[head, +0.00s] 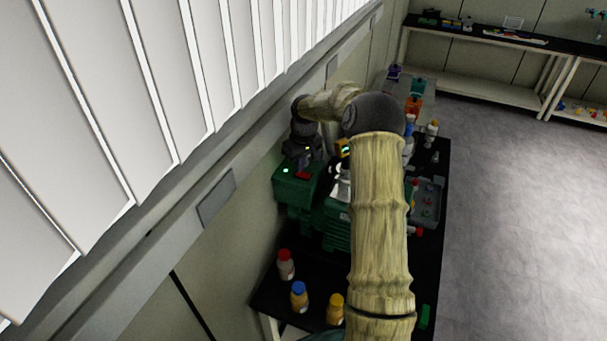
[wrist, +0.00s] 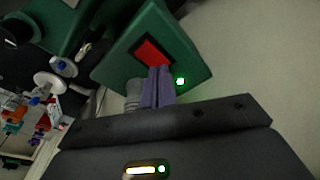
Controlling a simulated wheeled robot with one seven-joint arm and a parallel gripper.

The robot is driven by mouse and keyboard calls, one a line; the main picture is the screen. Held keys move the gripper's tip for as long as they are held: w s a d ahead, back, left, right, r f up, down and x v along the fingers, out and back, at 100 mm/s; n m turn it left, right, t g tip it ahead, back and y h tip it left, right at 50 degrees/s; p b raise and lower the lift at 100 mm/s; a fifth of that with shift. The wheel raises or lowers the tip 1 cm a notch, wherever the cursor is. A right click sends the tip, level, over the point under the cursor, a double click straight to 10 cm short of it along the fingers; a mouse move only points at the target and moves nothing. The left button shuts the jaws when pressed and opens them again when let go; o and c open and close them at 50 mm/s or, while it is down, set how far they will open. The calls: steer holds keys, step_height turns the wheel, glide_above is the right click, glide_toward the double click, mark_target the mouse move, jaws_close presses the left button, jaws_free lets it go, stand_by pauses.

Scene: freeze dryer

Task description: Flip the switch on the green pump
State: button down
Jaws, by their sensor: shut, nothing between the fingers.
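The green pump (head: 297,187) stands on the black table by the wall. A red switch (head: 302,175) and a small lit green light show on its top box. In the wrist view the box (wrist: 187,38) fills the top middle, with the red switch (wrist: 152,50) in a dark frame and the green light beside it. My gripper (wrist: 158,72) is shut and empty, its purple-grey fingertips at the lower edge of the red switch. I cannot tell whether they touch it. In the head view my gripper (head: 304,165) is small and dark just over the box.
Bottles with red (head: 286,265), blue (head: 299,297) and yellow (head: 336,308) parts stand at the table's near end. My arm hides much of the table's middle. The wall is close on the left. Open floor (head: 520,200) lies to the right.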

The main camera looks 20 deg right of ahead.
steer(key=shift+f, duration=0.35)
steer(key=shift+r+p, duration=2.45)
steer(key=shift+r, duration=1.15)
steer(key=shift+f, duration=0.1)
